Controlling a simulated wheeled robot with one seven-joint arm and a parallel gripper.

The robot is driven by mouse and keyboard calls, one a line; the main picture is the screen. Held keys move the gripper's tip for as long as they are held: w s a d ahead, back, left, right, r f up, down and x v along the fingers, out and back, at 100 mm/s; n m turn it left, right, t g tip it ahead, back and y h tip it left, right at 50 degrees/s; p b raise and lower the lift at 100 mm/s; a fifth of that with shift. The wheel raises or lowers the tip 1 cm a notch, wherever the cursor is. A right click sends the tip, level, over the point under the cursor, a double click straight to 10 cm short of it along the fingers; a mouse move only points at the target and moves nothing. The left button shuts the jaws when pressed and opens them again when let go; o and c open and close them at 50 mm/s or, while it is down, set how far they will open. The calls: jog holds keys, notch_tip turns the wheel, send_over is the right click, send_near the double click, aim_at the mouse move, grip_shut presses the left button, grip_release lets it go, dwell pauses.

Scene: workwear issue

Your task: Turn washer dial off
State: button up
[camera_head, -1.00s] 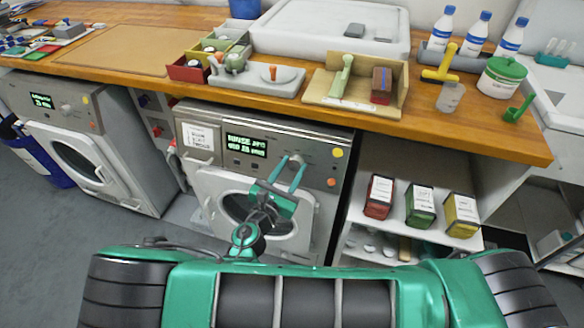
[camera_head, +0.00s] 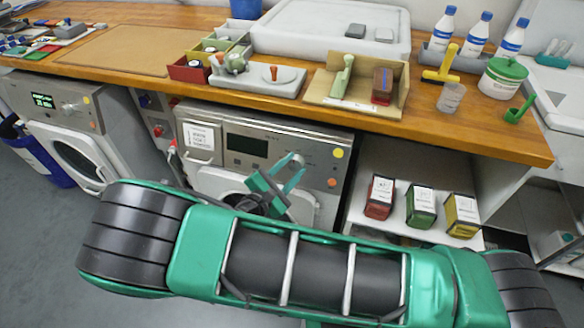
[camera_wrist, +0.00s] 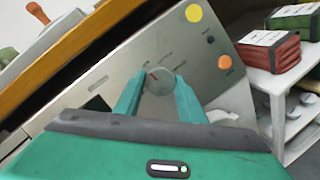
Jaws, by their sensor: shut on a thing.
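The washer (camera_head: 203,178) in the middle under the counter has a grey front panel. Its display (camera_head: 247,146) is dark. In the head view the dial (camera_head: 297,158) is partly covered by my fingers. My gripper (camera_head: 288,170) is shut on the dial, and it also shows in the wrist view (camera_wrist: 158,88). My arm hides much of the washer door.
A second washer (camera_head: 60,120) with a lit green display stands at the left. Red, green and yellow boxes (camera_head: 420,207) stand on the shelf to the right. The wooden counter edge (camera_head: 330,118) runs above the panel. An orange button (camera_wrist: 225,62) is right of the dial.

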jog(key=shift+m+g, duration=0.4)
jog(key=shift+m, duration=0.8)
jog(key=o, duration=1)
jog(key=shift+o, duration=0.2)
jog(key=v, duration=1)
jog(key=shift+s+a, duration=0.25)
